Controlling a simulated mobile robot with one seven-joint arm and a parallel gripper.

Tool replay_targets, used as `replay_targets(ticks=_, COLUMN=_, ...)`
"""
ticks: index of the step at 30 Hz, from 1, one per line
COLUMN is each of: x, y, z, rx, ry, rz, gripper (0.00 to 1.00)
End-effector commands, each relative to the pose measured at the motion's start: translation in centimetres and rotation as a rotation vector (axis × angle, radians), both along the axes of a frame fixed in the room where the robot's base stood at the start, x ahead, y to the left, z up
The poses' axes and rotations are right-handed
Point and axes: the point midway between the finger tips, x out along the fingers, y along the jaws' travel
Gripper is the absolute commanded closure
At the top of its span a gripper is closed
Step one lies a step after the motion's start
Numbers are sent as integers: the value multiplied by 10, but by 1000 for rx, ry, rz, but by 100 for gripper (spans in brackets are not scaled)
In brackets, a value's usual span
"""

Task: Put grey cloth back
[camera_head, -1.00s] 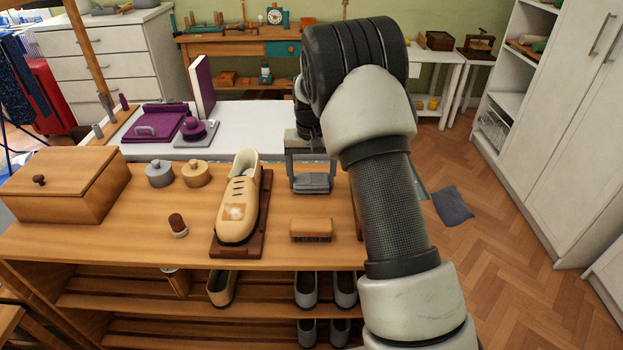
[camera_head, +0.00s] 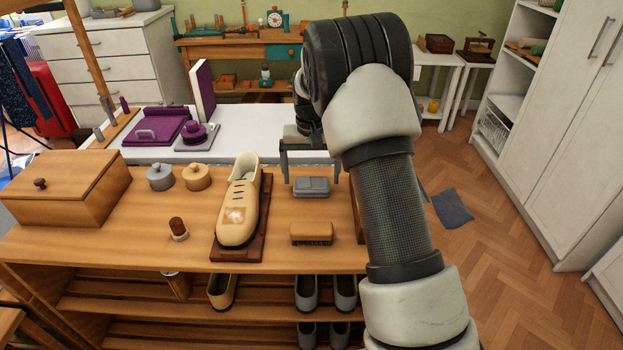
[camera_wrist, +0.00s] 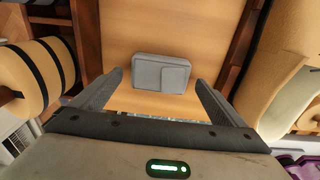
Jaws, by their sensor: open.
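My gripper (camera_head: 311,172) is open just above and behind the cloth. In the wrist view its two fingers (camera_wrist: 159,84) stand apart on either side of the cloth, with gaps on both sides. A darker grey flat piece (camera_head: 452,208), perhaps also fabric, lies on the floor right of my arm.
A tan shoe (camera_head: 238,205) on a dark stand is left of the cloth, and a brush (camera_head: 311,233) is in front of it. Two round tins and a wooden box (camera_head: 65,192) stand further left.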

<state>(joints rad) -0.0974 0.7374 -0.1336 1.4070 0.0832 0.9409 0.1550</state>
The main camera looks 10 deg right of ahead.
Motion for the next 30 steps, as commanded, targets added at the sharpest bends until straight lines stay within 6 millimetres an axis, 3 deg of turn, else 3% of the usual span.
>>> replay_targets(ticks=3, x=-1, y=1, z=32, rx=0, ry=-5, rz=0, gripper=5)
replay_targets(ticks=9, x=-4, y=2, z=72, rx=-1, ry=-3, rz=1, gripper=5)
replay_targets(ticks=17, x=-7, y=2, z=99, rx=0, ry=-4, rz=1, gripper=5)
replay_targets(ticks=20, x=-17, y=1, z=119, rx=6, ry=-23, rz=5, gripper=5)
replay_targets(ticks=23, x=-42, y=-1, z=152, rx=17, ry=-61, rz=15, gripper=5)
replay_targets(ticks=27, x=-98, y=-1, z=203, rx=32, ry=-133, rz=46, gripper=5)
replay_targets(ticks=30, x=-144, y=-2, z=229, rx=35, ry=-186, rz=71, gripper=5)
